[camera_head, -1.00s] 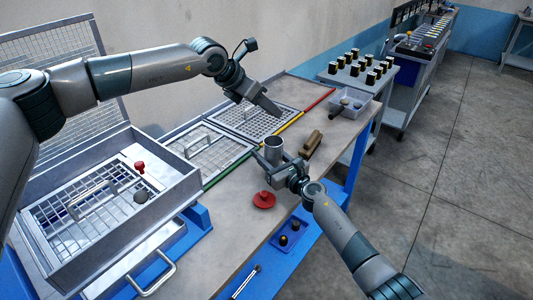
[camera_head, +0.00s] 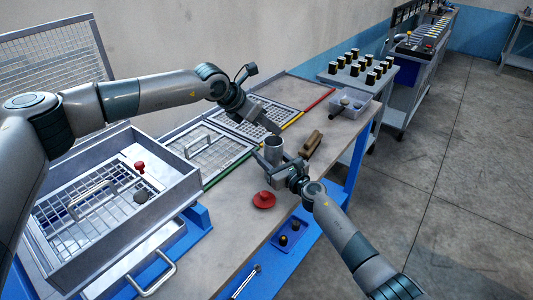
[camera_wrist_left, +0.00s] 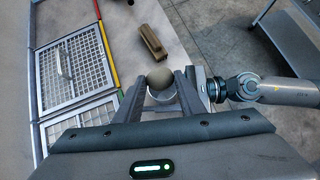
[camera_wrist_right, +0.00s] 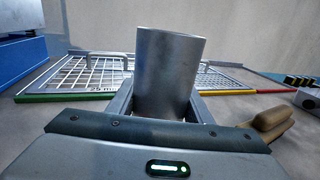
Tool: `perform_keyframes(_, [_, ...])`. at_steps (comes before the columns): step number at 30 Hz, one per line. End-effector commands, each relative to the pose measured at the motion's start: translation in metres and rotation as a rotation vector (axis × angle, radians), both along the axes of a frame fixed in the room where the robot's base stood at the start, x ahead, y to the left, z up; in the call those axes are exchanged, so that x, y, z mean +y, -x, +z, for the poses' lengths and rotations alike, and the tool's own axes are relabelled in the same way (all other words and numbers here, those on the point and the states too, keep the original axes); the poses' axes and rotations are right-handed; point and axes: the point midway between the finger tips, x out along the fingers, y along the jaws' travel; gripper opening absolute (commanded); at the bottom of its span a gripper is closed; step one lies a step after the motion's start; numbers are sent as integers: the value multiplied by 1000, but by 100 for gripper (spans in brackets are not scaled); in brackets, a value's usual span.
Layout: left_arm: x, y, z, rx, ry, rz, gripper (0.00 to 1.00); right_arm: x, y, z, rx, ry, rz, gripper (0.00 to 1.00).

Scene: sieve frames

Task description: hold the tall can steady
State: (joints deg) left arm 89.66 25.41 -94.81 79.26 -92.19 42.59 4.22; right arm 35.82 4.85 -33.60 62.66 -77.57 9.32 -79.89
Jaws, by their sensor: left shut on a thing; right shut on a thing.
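The tall can (camera_head: 274,148) is a grey metal cylinder standing upright on the workbench. My right gripper (camera_head: 268,157) is shut on it from the near side; the can (camera_wrist_right: 168,75) rises between the fingers in the right wrist view. My left gripper (camera_head: 277,131) is just above the can, pointing down. It is shut on a round grey-brown ball (camera_wrist_left: 161,78), seen between its fingertips in the left wrist view. The ball is hidden in the head view. I cannot tell whether the ball touches the can.
Framed sieves (camera_head: 195,152) lie behind the can. A brown wooden brush-like block (camera_head: 311,144) is close on its right. A red knobbed disc (camera_head: 263,200) lies in front. A grey box with a mesh sieve (camera_head: 130,200) stands at left.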

Motion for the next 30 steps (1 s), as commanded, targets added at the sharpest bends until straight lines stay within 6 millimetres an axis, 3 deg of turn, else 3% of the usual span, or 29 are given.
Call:
perform_keyframes(16, [0,0,-13,-1,0,-1,13,0,0,0,0,0,0,0])
perform_keyframes(17, [0,0,-13,-1,0,-1,38,0,0,0,0,0,0,0])
perform_keyframes(19, [0,0,-13,-1,0,-1,55,0,0,0,0,0,0,0])
perform_keyframes(30, [1,0,-12,0,0,0,57,0,0,0,-1,-1,0,0])
